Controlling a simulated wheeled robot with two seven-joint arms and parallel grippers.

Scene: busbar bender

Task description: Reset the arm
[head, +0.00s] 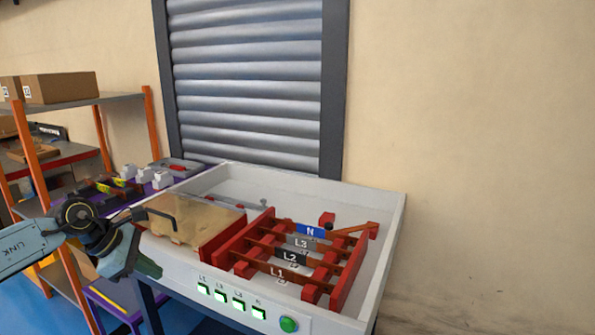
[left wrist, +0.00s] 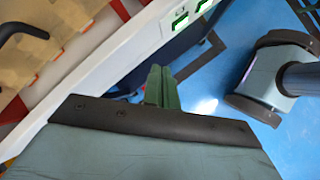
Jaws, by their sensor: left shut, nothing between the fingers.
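My left gripper (head: 150,268) is at the left front corner of the white tray-like bench (head: 382,262), outside its front wall. In the left wrist view the green fingers (left wrist: 157,86) are together, with nothing between them, over the blue floor and beside the bench's front wall. My left arm comes in from the left edge. My right gripper is in neither view. Inside the bench, a red rack (head: 345,277) holds copper-coloured bars under labels N, L3, L2 and L1. A tan block (head: 195,222) with a black bent handle (head: 158,214) sits left of the rack.
The bench front has several green-lit switches (head: 221,296) and a round green button (head: 289,324). Orange-post shelves (head: 153,118) with cardboard boxes (head: 60,87) stand at the left. A purple-edged table (head: 192,178) adjoins the bench. A roller shutter (head: 245,85) and a beige wall are behind.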

